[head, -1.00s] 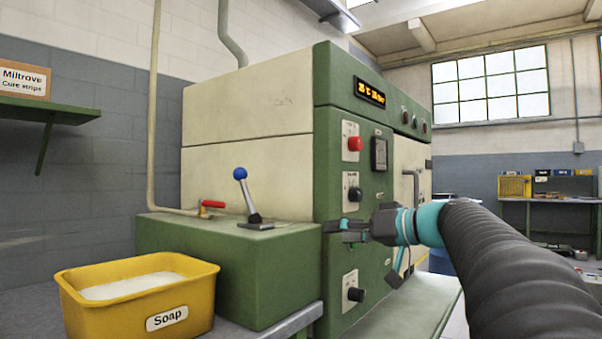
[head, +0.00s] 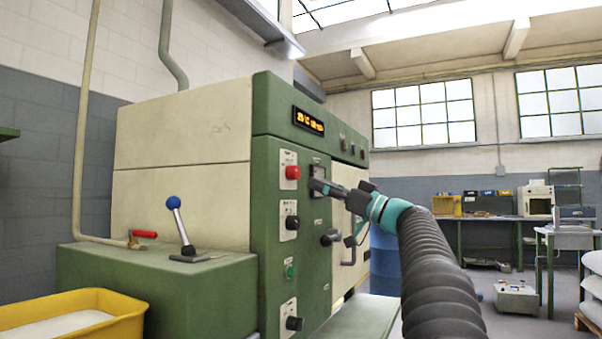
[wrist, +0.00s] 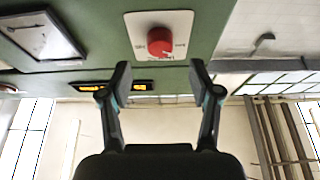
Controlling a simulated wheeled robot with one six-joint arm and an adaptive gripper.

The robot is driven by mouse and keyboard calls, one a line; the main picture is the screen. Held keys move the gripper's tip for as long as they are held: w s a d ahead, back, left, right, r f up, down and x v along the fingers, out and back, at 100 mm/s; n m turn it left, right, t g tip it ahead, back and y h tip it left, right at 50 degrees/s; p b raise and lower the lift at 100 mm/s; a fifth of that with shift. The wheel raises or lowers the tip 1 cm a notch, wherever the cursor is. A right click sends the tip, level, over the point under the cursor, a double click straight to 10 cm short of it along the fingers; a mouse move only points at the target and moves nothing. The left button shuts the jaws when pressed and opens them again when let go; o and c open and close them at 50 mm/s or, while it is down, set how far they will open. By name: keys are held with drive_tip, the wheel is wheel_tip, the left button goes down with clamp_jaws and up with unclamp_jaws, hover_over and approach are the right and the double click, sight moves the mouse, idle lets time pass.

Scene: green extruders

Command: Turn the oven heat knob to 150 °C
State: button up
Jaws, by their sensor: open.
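The green oven machine (head: 262,225) has a red knob (head: 292,173) on a pale plate near the top of its front panel. Black knobs sit on plates lower down, one in the middle (head: 292,222) and one near the bottom (head: 294,323). Their labels are too small to read, so I cannot tell which is the heat knob. My gripper (head: 317,186) is open and empty, to the right of the red knob in the head view. In the wrist view the red knob (wrist: 160,41) appears beyond the gap between my fingers (wrist: 161,82), apart from them.
An orange display (head: 308,121) is above the red knob; its digits are blurred. A blue-topped lever (head: 180,228) and yellow tub (head: 75,322) are at left. A blue barrel (head: 384,262) stands behind my arm.

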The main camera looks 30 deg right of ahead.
sight(298, 175)
drive_tip(key=p+x, duration=0.1)
drive_tip(key=x, duration=0.5)
drive_tip(key=shift+w+a+p, duration=0.15)
drive_tip(key=shift+w+p, duration=0.1)
drive_tip(key=shift+p, duration=0.1)
drive_tip(key=c, duration=1.1)
